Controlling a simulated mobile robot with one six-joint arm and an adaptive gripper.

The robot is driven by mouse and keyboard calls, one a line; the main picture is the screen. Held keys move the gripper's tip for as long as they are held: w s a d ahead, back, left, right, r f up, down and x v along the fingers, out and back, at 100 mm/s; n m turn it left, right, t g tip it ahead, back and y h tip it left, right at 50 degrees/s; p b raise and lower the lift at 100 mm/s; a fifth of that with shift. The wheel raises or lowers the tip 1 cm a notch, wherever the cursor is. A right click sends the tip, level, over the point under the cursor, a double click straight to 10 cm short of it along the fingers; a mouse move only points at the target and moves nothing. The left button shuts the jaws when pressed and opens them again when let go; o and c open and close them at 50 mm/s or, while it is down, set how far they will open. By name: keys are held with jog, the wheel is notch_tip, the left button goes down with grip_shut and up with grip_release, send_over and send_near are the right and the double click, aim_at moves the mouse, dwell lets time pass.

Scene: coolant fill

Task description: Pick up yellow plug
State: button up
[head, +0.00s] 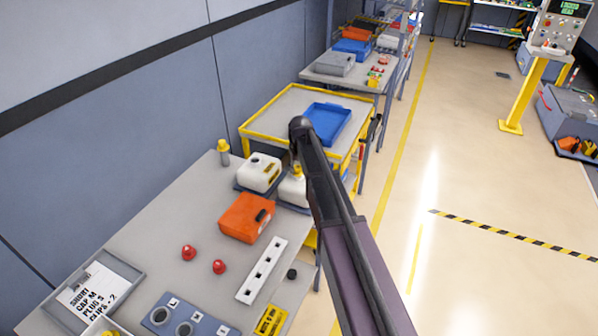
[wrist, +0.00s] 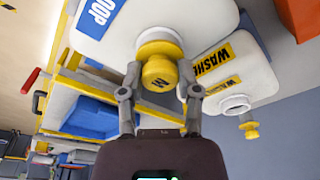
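The yellow plug (wrist: 158,75), marked M, is on the neck of a white jug (wrist: 118,30) with a blue label. In the wrist view my gripper (wrist: 160,72) has one finger on each side of the plug, both very close to it. I cannot tell whether the fingers press on it or a thin gap remains. In the head view the plug (head: 298,169) shows on top of the jug (head: 292,190), partly behind my arm; the fingers are not clearly visible there.
A second white jug (head: 259,173), labelled WASHER, stands close to the left with its neck open (wrist: 235,104). An orange box (head: 246,217) is in front. A yellow-topped grey item (head: 223,150) stands behind. A yellow-edged cart with a blue tray (head: 328,122) is beyond.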

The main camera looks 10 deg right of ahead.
aim_at(297, 166)
jog(key=shift+r, duration=0.2)
dwell(0.4)
notch_tip(297, 166, up, 2)
jog(key=p, duration=0.2)
jog(key=shift+r+p, duration=0.1)
jog(key=shift+p, duration=0.2)
jog(key=shift+r+p, duration=0.8)
jog(key=s+a, duration=0.1)
jog(key=s, duration=1.5)
jog(key=shift+r+p, duration=0.4)
